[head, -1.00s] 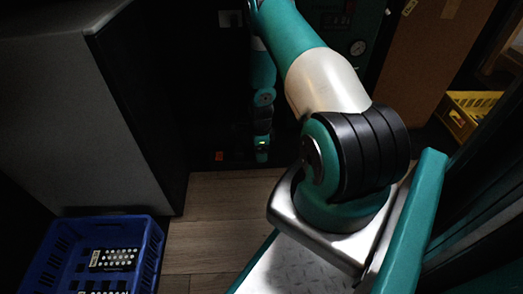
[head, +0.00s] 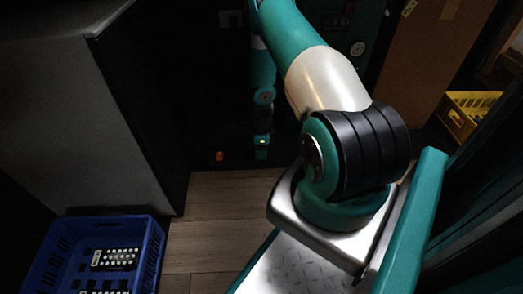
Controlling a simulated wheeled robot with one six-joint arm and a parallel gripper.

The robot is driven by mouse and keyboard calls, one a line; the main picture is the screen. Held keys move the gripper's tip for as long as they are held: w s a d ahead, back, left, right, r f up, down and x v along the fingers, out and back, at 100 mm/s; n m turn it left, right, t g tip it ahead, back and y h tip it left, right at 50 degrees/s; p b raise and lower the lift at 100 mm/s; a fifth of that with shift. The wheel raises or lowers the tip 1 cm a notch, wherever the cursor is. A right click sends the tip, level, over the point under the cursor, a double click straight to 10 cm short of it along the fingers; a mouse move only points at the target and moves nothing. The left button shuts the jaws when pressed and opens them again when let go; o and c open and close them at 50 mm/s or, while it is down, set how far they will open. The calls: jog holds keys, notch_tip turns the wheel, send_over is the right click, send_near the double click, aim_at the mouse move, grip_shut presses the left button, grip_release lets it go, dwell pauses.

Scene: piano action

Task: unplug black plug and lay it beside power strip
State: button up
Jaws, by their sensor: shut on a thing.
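My gripper (head: 262,154) is at the far end of my arm, low in front of the dark cabinet, near the back edge of the wooden floor. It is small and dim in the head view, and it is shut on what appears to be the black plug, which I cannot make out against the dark. A small orange-red spot (head: 219,156), perhaps the power strip's switch, shows just left of my gripper. The rest of the power strip is lost in shadow, so I cannot tell whether the plug is in a socket.
A yellow crate (head: 470,101) is at the right, beside a brown panel (head: 425,60). Wooden floor (head: 215,215) is clear in the middle.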

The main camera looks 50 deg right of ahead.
jog(key=shift+r+p, duration=2.25)
jog(key=shift+r, duration=0.4)
jog(key=s+p, duration=0.5)
jog(key=s, duration=0.8)
jog(key=shift+a, duration=0.2)
jog(key=shift+f, duration=0.1)
jog(key=shift+f+b, duration=2.8)
jog(key=shift+f, duration=1.45)
jog(key=shift+f+b, duration=0.4)
jog(key=shift+f, duration=0.3)
